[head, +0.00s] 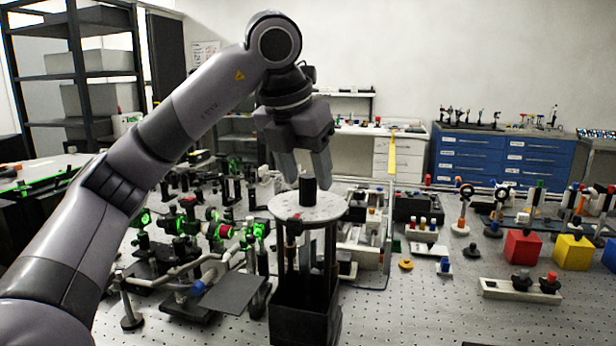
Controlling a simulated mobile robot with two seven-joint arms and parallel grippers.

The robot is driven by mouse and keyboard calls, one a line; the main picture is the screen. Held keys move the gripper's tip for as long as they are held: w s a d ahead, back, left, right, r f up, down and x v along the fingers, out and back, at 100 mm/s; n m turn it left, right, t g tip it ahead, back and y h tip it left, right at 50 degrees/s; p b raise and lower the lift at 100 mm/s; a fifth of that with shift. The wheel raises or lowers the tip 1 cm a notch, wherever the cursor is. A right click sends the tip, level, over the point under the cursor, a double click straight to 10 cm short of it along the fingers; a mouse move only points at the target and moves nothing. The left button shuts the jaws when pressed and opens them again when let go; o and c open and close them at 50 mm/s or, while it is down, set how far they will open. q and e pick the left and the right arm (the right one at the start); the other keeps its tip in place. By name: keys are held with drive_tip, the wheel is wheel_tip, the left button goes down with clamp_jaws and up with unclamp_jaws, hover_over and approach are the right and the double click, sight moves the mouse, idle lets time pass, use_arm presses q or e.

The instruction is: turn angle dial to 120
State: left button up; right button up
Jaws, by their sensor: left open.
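The angle dial looks to be the round pale plate (290,207) with a black upright knob (308,190) at its middle, on top of a black post stand (305,300). Its scale marks are too small to read. My left gripper (306,180) points down over the dial from above. Its two grey fingers are apart, with the fingertips close above or around the top of the knob; I cannot tell if they touch it. My right gripper is not in view.
Optical parts with green-lit mounts (188,225) crowd the bench left of the stand. A dark flat plate (233,292) lies at its front left. Red (522,247) and yellow (573,252) blocks stand at right. The perforated bench top (430,310) is clear at front right.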

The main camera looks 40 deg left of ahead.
use_arm(q)
drive_tip(key=p+v, duration=0.2)
drive_tip(key=v, duration=0.3)
idle(0.7)
